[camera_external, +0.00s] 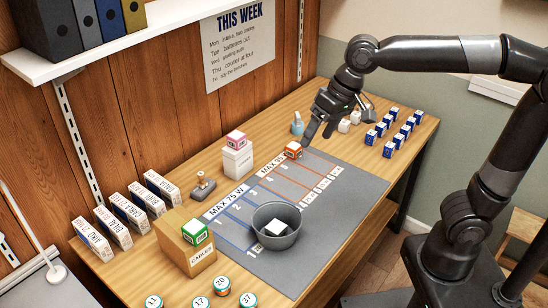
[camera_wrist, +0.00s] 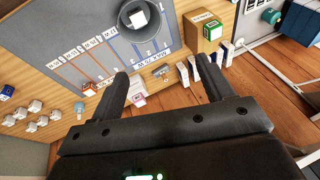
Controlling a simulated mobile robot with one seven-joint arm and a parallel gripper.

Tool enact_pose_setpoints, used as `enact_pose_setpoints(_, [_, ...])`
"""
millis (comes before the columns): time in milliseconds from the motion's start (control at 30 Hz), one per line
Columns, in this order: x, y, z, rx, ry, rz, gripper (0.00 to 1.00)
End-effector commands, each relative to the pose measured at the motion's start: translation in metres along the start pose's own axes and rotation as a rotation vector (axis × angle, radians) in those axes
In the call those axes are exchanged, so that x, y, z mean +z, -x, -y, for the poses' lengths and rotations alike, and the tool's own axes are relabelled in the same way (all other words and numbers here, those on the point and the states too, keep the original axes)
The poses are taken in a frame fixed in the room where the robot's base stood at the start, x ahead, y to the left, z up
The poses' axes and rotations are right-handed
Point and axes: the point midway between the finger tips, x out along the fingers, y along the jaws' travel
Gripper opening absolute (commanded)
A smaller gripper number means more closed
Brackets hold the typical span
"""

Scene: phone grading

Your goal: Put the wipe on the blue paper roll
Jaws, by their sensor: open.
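I cannot make out for certain which thing is the wipe or the blue paper roll. A small light-blue object (camera_external: 297,124) stands at the back of the table, left of my gripper (camera_external: 319,132); it also shows in the wrist view (camera_wrist: 79,107). A white block-like thing (camera_external: 275,227) lies in a grey bowl (camera_external: 295,239) at the front of the grey mat. My gripper is open and empty, above the back of the table near an orange-and-white box (camera_external: 293,150). In the wrist view its fingers (camera_wrist: 158,75) are apart with nothing held.
The grey mat (camera_external: 336,215) has blue and orange lane lines. A pink-topped box (camera_external: 235,139) rests on a white block (camera_external: 237,161). A green box (camera_external: 195,232) sits on a cardboard box (camera_external: 199,256). Several blue-and-white boxes (camera_external: 389,148) stand at right. The mat's right side is clear.

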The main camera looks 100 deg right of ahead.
Motion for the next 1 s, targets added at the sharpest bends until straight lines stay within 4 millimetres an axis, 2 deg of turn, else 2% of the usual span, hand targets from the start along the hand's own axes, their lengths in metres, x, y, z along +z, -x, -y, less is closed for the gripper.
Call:
enact_pose_setpoints(33, [0.028,0.003,0.002,-0.013,0.094,-0.006,0.73])
enact_pose_setpoints(200, [0.106,-0.001,-0.003,-0.042,0.404,-0.032,0.73])
enact_pose_setpoints(300, [0.146,-0.007,-0.011,-0.054,0.573,-0.051,0.73])
enact_pose_setpoints(433, [0.182,-0.016,-0.024,-0.063,0.740,-0.074,0.73])
enact_pose_setpoints(600, [0.204,-0.023,-0.033,-0.067,0.850,-0.093,0.73])
enact_pose_setpoints(1000, [0.206,-0.025,-0.035,-0.066,0.863,-0.093,0.73])
